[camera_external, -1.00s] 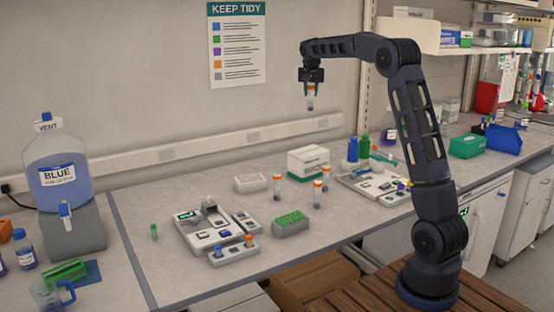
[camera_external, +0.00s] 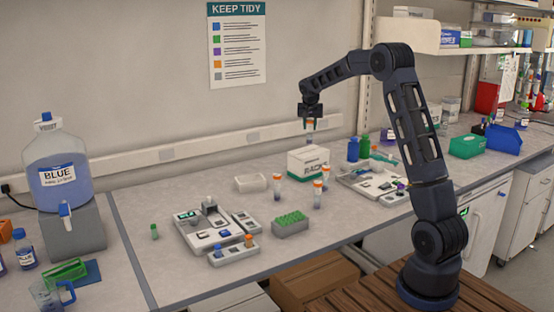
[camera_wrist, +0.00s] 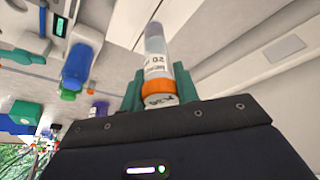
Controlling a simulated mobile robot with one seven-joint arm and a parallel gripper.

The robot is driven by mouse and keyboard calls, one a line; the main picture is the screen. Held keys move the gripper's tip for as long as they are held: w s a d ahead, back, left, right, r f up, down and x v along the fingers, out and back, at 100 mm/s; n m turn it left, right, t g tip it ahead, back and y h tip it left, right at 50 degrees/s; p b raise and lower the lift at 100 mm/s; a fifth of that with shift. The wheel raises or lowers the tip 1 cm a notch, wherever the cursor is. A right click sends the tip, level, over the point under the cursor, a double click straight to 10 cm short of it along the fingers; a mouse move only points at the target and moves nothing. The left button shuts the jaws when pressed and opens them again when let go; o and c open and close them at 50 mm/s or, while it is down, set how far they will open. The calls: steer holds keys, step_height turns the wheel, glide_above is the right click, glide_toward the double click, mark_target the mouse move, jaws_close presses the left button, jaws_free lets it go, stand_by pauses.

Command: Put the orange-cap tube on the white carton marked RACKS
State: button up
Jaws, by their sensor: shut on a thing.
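My gripper (camera_external: 310,119) is shut on an orange-cap tube (camera_external: 310,129), holding it by the cap end. The tube hangs roughly upright above the white carton (camera_external: 307,165) marked RACKS, which has a green band along its bottom. In the external view the tube's lower end is close to the carton's top; I cannot tell whether they touch.
Three other orange-cap tubes stand in front of the carton, one at left (camera_external: 277,188) and two at right (camera_external: 317,193). A white tray (camera_external: 251,184) is left of the carton. Blue and green bottles (camera_external: 353,149) stand to its right. A green rack (camera_external: 290,222) is nearer the front.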

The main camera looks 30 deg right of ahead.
mark_target(310, 131)
steer(key=shift+f, duration=1.65)
steer(key=shift+f, duration=0.1)
steer(key=o, duration=0.9)
